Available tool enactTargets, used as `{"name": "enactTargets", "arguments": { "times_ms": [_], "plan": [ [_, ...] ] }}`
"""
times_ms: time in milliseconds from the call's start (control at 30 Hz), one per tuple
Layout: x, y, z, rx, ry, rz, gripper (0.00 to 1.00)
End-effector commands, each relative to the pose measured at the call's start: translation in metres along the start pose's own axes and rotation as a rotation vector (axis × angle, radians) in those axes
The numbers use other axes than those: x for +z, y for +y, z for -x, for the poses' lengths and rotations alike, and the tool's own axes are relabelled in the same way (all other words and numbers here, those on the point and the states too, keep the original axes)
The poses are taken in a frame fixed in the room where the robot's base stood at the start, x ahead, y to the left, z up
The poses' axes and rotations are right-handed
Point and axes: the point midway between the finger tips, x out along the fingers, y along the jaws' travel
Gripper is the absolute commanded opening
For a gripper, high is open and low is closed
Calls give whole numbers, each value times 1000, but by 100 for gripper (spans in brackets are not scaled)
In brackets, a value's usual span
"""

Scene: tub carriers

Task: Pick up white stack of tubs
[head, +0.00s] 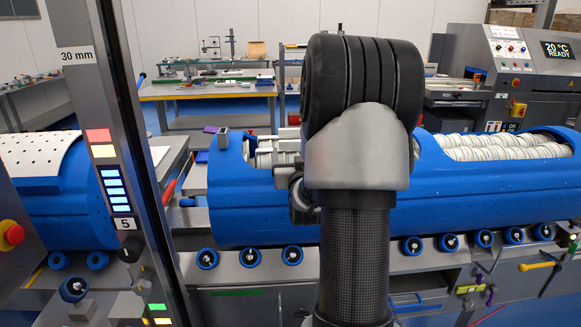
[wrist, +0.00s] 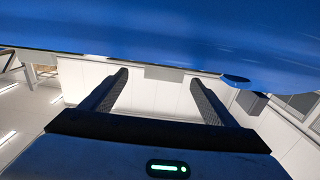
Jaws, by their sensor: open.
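White ribbed stacks of tubs (head: 505,147) lie on their sides in the open top of a long blue carrier (head: 255,212) in the head view. More white tubs (head: 265,158) show at the carrier's left end, partly behind my arm. The middle of the carrier's opening is hidden by my arm. In the wrist view my gripper (wrist: 160,77) is open, with two dark fingers apart and nothing between them. A large blue surface (wrist: 150,30) fills the top of that view, beyond the fingertips. No tubs show in the wrist view.
A grey post with lit indicators (head: 116,180) stands left of the carrier. Left of it is another blue body with a perforated white cover (head: 40,155). Dark rollers (head: 250,257) line the front. A grey machine with a display (head: 530,55) stands at the back right.

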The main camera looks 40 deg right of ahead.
Motion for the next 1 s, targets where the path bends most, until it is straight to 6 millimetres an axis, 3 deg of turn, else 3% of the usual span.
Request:
{"name": "enactTargets", "arguments": {
  "times_ms": [267,533,833,867,1000],
  "plan": [
    [0,-2,-22,-1,0,0,80],
    [1,-8,-60,0,2,0,80],
    [2,-8,-66,-1,0,0,80],
    [2,-8,-66,-1,0,0,79],
    [2,-8,-66,-1,0,1,55]
  ]
}}
